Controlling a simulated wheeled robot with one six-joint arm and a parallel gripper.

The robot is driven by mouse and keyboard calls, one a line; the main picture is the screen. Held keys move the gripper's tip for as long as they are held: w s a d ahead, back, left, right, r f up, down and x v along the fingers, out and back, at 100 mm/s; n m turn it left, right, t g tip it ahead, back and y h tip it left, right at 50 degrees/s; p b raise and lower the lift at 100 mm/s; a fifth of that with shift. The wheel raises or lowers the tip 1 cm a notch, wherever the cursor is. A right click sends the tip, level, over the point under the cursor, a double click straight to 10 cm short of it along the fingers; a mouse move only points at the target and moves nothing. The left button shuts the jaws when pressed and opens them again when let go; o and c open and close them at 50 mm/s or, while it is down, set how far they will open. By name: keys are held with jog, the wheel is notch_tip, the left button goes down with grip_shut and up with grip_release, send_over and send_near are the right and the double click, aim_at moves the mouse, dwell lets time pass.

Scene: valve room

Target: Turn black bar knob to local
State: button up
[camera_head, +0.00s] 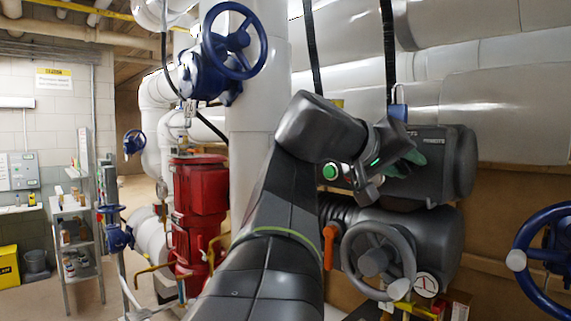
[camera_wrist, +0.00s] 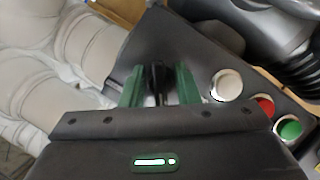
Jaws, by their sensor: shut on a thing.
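The black bar knob (camera_wrist: 158,78) shows in the wrist view as a dark upright bar on the sloping dark panel. My gripper (camera_wrist: 158,88) has its two green fingers on either side of it, shut on the knob. In the head view my gripper (camera_head: 413,158) is at the front of the dark grey actuator housing (camera_head: 436,142), and hides the knob there. The position marks around the knob cannot be read, so I cannot tell which setting it points to.
Right of the knob in the wrist view are a white button (camera_wrist: 226,84), a red button (camera_wrist: 263,106) and a green button (camera_wrist: 289,129). Below the housing are a grey handwheel (camera_head: 378,262) and an orange lever (camera_head: 329,247). White pipes (camera_wrist: 45,50) lie left.

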jog(key=shift+n+g+h+b, duration=0.4)
jog(key=shift+n+h+b, duration=0.35)
jog(key=shift+n, duration=0.75)
jog(key=shift+r, duration=0.1)
jog(key=o, duration=0.6)
jog(key=shift+a, duration=0.1)
jog(key=b+v, duration=0.1)
jog(key=v, duration=1.2)
jog(key=shift+s+a+b, duration=0.1)
jog(key=shift+a+b, duration=0.25)
jog(key=shift+b, duration=0.05)
jog(key=shift+d, duration=0.15)
jog(key=shift+p+x, duration=0.85)
jog(key=shift+x, duration=5.6)
